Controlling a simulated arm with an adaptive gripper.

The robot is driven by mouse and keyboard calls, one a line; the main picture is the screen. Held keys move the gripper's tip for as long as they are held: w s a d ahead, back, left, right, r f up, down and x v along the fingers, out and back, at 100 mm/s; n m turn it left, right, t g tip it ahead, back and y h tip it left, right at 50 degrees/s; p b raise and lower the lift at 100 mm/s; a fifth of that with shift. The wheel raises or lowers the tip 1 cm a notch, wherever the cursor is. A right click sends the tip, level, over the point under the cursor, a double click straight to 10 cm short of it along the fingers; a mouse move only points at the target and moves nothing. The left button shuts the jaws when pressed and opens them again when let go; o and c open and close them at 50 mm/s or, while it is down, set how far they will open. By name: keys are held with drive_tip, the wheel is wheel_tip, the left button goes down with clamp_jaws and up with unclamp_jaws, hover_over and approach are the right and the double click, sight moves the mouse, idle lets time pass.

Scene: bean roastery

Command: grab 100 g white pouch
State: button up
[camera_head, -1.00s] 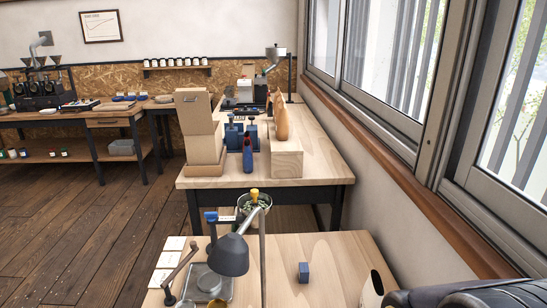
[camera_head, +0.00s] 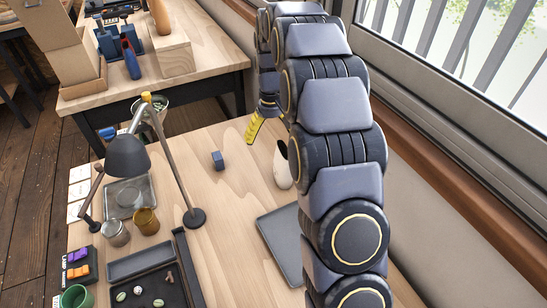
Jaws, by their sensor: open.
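My gripper (camera_head: 254,128) shows partly at the far end of my arm, above the far right of the near table. One yellow-edged finger shows clearly; the rest is hidden by the arm. It is open, and I see nothing held in it. I cannot pick out a 100 g white pouch for certain. Several flat white pieces (camera_head: 79,172) lie along the table's left edge, too small to read. A rounded white vessel (camera_head: 283,168) with a dark opening stands beside my arm, partly hidden by it, nearer than the gripper.
A small blue block (camera_head: 217,160) stands on the near table (camera_head: 225,200), left of the vessel. The window wall (camera_head: 395,150) is close on the right.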

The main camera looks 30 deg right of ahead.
hover_over(284, 156)
drive_tip(key=w, duration=0.2)
drive_tip(key=shift+m, duration=0.3)
drive_tip(key=f, duration=0.7)
drive_tip(key=shift+s+d+f, duration=0.2)
drive_tip(key=shift+d+f, duration=0.1)
wheel_tip(284, 156, down, 2)
drive_tip(key=shift+f, duration=0.2)
drive_tip(key=f, duration=0.5)
drive_tip(key=shift+s+a+f, duration=0.1)
drive_tip(key=shift+s+f, duration=0.05)
drive_tip(key=shift+s, duration=0.15)
drive_tip(key=c, duration=1)
